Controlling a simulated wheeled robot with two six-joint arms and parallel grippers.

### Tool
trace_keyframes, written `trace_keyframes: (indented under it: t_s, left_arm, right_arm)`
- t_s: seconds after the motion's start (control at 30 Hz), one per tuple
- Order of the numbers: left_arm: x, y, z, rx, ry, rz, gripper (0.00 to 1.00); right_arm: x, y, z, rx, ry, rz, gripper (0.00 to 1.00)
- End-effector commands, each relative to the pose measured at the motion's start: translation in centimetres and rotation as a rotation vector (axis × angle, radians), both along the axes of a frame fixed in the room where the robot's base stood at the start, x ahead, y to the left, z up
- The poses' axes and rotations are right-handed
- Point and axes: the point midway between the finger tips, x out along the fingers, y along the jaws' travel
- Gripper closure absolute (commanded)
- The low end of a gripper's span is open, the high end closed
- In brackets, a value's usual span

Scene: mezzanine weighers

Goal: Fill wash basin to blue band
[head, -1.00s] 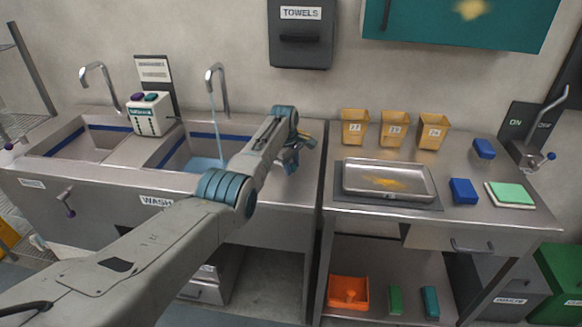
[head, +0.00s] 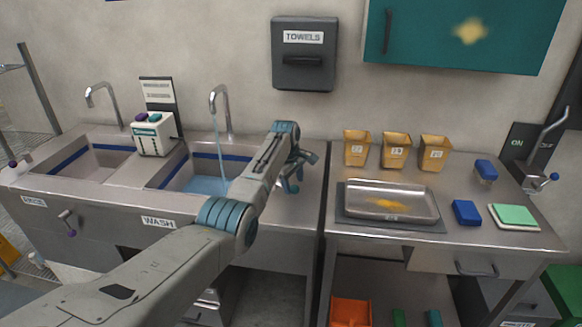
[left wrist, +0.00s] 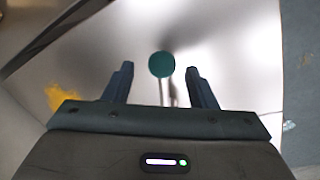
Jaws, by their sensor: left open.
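The wash basin (head: 160,185), labelled WASH, is the right-hand sink. Blue water (head: 204,186) lies in it, and a stream runs down from the tap (head: 226,100). The blue band (head: 205,157) circles the upper inner wall; at the back, bare wall shows between it and the water. My left arm hides the basin's front right part. My left gripper (head: 293,180) is open over the steel to the basin's right. In the left wrist view, a teal round knob (left wrist: 161,65) on a thin stem appears between its open fingers (left wrist: 160,88). My right gripper is out of view.
The second sink (head: 95,160) is on the left, with a purple-knobbed lever (head: 67,224) on its front. A boxed dispenser (head: 154,135) stands between the sinks.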

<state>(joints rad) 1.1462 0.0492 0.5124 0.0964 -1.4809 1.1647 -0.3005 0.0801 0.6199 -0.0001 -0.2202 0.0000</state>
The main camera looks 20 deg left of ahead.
Motion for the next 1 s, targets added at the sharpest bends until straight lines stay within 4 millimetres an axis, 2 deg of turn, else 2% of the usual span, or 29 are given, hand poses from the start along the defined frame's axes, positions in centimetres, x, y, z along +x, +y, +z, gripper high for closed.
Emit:
trace_keyframes:
  t_s: [0.3, 0.43, 0.63, 1.0]
  left_arm:
    - [-1.0, 0.5, 5.8, 0.001, -0.006, 0.001, 0.48]
    - [-1.2, 0.6, 7.4, 0.0, -0.004, 0.0, 0.48]
    - [-1.4, 0.6, 8.4, 0.0, -0.002, 0.0, 0.48]
    - [-1.4, 0.6, 8.4, 0.0, -0.002, 0.0, 0.48]
  right_arm:
    - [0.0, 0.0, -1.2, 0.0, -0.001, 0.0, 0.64]
    - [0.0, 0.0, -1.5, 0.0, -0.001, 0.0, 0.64]
    - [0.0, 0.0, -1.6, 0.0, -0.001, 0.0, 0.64]
    - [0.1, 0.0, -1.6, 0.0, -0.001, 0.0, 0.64]
